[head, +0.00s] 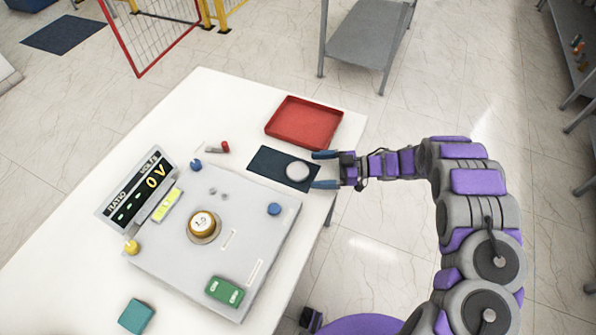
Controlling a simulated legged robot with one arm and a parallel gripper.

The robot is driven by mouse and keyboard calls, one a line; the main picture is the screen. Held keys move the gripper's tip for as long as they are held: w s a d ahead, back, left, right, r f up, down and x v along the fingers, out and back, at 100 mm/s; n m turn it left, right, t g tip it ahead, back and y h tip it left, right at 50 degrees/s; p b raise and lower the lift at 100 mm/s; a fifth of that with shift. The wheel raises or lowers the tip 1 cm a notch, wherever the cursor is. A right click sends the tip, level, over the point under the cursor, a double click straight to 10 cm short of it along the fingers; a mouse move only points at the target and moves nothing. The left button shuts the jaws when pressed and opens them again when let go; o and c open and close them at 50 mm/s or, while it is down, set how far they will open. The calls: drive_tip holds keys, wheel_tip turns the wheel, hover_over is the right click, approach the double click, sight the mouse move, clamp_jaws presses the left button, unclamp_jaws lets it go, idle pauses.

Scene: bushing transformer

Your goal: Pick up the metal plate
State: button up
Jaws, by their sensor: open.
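A round, light-grey metal plate (298,171) lies on a dark blue mat (265,164) on the white table (200,100). My gripper (325,170) comes in from the right at the table's right edge. Its two fingers are spread apart, one on the far side and one on the near side. The plate lies just left of the fingertips, in line with the gap between them. I cannot tell from this view how high the fingers are above the mat or whether they touch anything.
A red tray (303,122) stands behind the mat. A grey test panel (185,225) with a display reading 0 V (138,190) and a brass knob (203,227) fills the table's middle. A small red-tipped item (218,147) and a teal block (136,316) lie nearby. The table's far left is clear.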

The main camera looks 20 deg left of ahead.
sight(307, 170)
drive_tip(key=shift+w+b+x, duration=0.2)
drive_tip(key=shift+b+x, duration=0.15)
drive_tip(key=shift+x, duration=2)
drive_tip(key=shift+f, duration=0.15)
drive_tip(key=shift+c, duration=0.5)
drive_tip(key=c, duration=1)
